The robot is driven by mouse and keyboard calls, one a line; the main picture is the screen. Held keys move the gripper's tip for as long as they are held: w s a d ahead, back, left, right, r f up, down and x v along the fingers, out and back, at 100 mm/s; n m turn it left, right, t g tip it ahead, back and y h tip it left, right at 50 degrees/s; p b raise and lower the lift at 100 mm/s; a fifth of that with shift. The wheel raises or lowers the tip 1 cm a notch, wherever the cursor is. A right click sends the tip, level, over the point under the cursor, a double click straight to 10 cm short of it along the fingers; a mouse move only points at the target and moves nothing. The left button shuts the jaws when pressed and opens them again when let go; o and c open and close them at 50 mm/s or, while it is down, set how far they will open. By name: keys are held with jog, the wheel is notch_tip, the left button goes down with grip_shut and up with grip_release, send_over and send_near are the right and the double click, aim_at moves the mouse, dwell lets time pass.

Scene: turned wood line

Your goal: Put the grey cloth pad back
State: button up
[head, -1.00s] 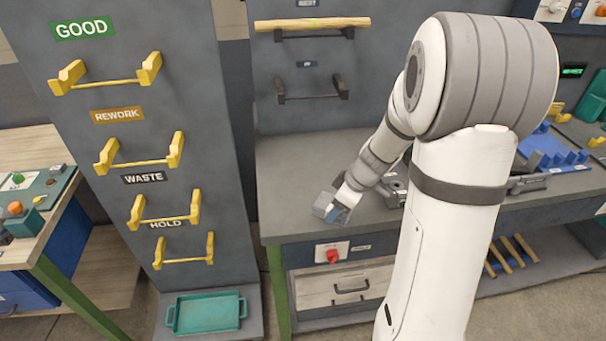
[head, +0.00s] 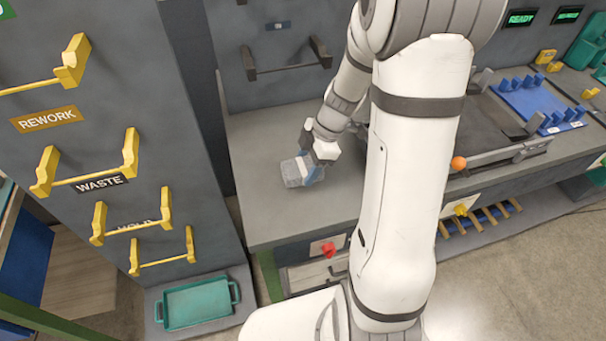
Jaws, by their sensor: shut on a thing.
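The grey cloth pad (head: 293,174) is a small speckled block at the left part of the grey workbench top (head: 255,215). My gripper (head: 307,168) is at the pad and shut on it, with bluish fingers along its right side. The pad is low over or on the bench top; I cannot tell whether it touches. My arm hides part of the bench to the right of the pad.
A grey panel with yellow brackets (head: 90,176) and labels stands at left, a green tray (head: 197,303) at its foot. A dark bracket rack (head: 288,62) is behind the bench. An orange ball (head: 458,163) and blue fixture (head: 535,103) are at right. Bench around the pad is clear.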

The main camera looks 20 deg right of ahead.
jog(key=shift+s+f, duration=0.1)
jog(key=shift+f, duration=2.05)
jog(key=shift+f, duration=0.2)
jog(key=o, duration=1)
jog(key=shift+r, duration=0.1)
